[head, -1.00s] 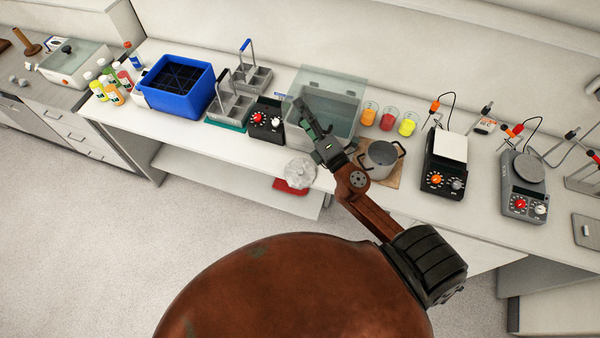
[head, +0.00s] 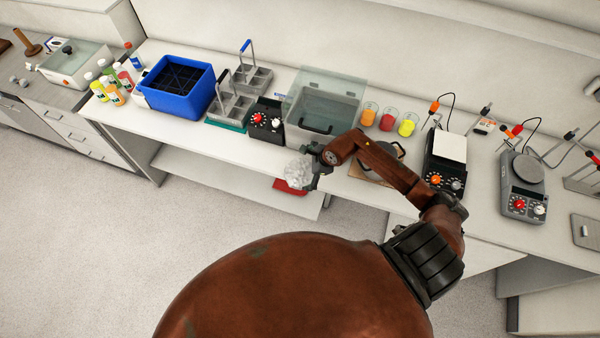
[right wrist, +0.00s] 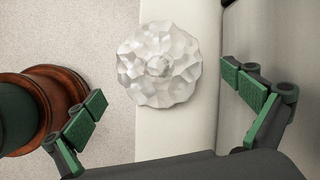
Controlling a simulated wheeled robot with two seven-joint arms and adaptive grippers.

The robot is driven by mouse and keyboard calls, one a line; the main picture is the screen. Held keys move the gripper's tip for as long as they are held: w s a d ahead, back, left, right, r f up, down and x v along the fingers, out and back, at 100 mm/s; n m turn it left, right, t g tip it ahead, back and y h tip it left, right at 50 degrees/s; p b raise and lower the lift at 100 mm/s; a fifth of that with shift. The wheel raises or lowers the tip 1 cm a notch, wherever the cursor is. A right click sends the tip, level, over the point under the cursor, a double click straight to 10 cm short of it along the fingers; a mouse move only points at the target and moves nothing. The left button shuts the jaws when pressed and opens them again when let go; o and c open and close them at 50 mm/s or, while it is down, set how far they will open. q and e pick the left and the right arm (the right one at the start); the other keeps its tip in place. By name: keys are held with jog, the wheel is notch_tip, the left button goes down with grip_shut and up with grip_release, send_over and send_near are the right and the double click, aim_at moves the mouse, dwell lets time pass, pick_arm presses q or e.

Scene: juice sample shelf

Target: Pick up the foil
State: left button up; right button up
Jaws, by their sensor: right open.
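The foil (head: 299,172) is a crumpled, silvery-white round piece at the front edge of the bench. In the right wrist view the foil (right wrist: 159,65) shows whole, with a small raised knob at its middle, ahead of and between the spread fingers. My right gripper (head: 311,172) is right beside the foil, on its right side in the head view. The right gripper (right wrist: 172,98) is open with nothing between its green-padded fingers; I cannot tell whether it touches the foil. My left gripper is not in view.
A clear bin (head: 325,108) stands behind the foil, and a black device with knobs (head: 266,120) to its left. A pot (head: 397,150) is partly hidden by my right arm. A red item (head: 290,187) lies below the foil. Beakers (head: 388,120) stand behind the arm.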

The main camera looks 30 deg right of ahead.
aim_at(302, 171)
jog(key=p+x, duration=0.1)
jog(key=x, duration=0.3)
jog(key=shift+a+p, duration=0.35)
jog(key=shift+w+f, duration=0.25)
jog(key=shift+f, duration=0.25)
jog(key=shift+c, duration=0.4)
jog(key=c, duration=0.5)
